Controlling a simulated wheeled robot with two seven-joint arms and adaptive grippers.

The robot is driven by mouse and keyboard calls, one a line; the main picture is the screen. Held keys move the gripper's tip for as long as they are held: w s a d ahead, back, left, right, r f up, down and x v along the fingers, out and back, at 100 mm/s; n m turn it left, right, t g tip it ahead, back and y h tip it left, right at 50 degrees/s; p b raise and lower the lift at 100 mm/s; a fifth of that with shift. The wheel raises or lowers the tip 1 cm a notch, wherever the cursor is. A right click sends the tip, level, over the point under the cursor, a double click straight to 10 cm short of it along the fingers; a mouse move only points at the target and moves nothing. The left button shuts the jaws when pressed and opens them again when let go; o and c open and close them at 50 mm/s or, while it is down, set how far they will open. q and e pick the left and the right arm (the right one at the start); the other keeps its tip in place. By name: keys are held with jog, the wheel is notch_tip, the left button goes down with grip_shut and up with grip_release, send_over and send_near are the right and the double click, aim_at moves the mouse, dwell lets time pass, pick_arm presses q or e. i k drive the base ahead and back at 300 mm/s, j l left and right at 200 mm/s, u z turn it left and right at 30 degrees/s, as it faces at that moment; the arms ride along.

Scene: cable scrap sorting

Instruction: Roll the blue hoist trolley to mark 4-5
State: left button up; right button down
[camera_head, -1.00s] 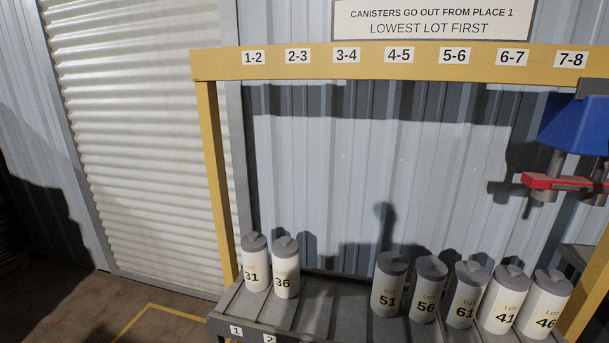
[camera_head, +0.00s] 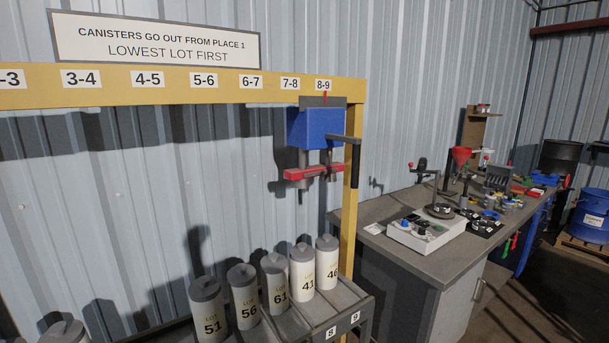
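The blue hoist trolley (camera_head: 316,128) hangs from the yellow beam (camera_head: 200,92) near its right end. A red pointer at its top is at the 8-9 label (camera_head: 323,85). A red bar (camera_head: 314,172) and grey cylinders hang under it, and a dark handle (camera_head: 355,160) sticks out at its right. The mark 4-5 label (camera_head: 148,79) is on the beam well to the left of the trolley. Nothing is seen held by the trolley. Neither of my grippers shows in the head view.
Canisters with lots 51 (camera_head: 211,312), 56 (camera_head: 243,298), 61 (camera_head: 274,283), 41 (camera_head: 303,271) and 46 (camera_head: 327,262) stand on the rack (camera_head: 349,292) below. A grey workbench (camera_head: 420,262) with tools stands to the right. The beam between trolley and mark looks clear.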

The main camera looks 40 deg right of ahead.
aim_at(318, 122)
jog(key=z, duration=1)
